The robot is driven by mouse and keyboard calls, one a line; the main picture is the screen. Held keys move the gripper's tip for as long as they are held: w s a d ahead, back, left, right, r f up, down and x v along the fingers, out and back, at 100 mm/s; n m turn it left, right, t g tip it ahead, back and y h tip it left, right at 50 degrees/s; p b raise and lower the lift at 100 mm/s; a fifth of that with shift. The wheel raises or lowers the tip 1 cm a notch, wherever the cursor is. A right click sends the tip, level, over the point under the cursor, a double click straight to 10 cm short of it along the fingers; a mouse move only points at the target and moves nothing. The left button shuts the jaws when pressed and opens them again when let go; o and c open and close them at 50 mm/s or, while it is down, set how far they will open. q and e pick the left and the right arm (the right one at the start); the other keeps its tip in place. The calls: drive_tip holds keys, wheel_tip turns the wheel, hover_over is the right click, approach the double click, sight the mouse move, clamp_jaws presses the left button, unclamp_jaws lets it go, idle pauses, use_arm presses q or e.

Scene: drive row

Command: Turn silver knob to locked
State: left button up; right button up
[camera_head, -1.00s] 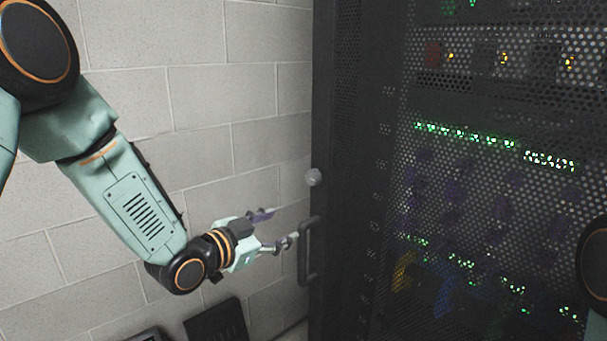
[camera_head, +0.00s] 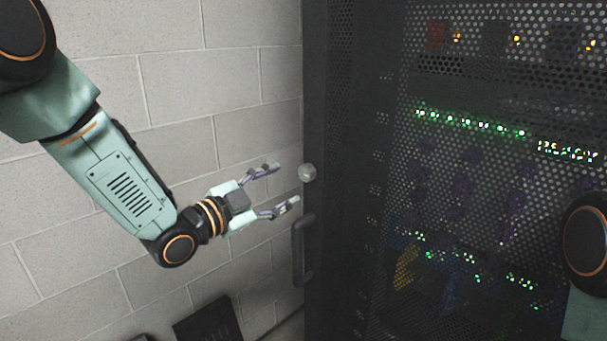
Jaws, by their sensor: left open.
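The silver knob (camera_head: 307,172) is a small round knob on the left edge of the dark rack door, above the door handle. My left gripper (camera_head: 287,184) is open and empty. Its two fingers point right toward the knob, the upper fingertip at about the knob's height and the lower one below it. In the picture a small gap separates the fingertips from the knob. The knob's turn position is too small to read. My right gripper is not in view; only part of my right arm shows at the right edge.
The black vertical handle (camera_head: 303,250) sits just below the knob on the rack door. The perforated rack door (camera_head: 480,190) fills the right side, with lit equipment behind it. A pale block wall (camera_head: 240,120) stands behind my left arm. A dark object (camera_head: 208,320) lies low at the bottom.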

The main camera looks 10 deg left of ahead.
sight(304, 174)
use_arm(q)
drive_tip(key=x, duration=0.6)
drive_tip(key=shift+w+d, duration=0.2)
drive_tip(key=shift+w, duration=0.05)
drive_tip(key=shift+w+d+p, duration=0.15)
drive_tip(key=shift+w+p, duration=0.1)
drive_tip(key=shift+p, duration=0.05)
drive_tip(key=shift+w, duration=0.15)
drive_tip(key=shift+a, duration=0.45)
drive_tip(key=shift+d, duration=0.25)
drive_tip(key=shift+c, duration=0.4)
drive_tip(key=shift+d, duration=0.25)
drive_tip(key=c, duration=0.3)
drive_tip(key=shift+a, duration=0.35)
drive_tip(key=c, duration=0.5)
drive_tip(key=shift+d, duration=0.1)
drive_tip(key=shift+c, duration=1.3)
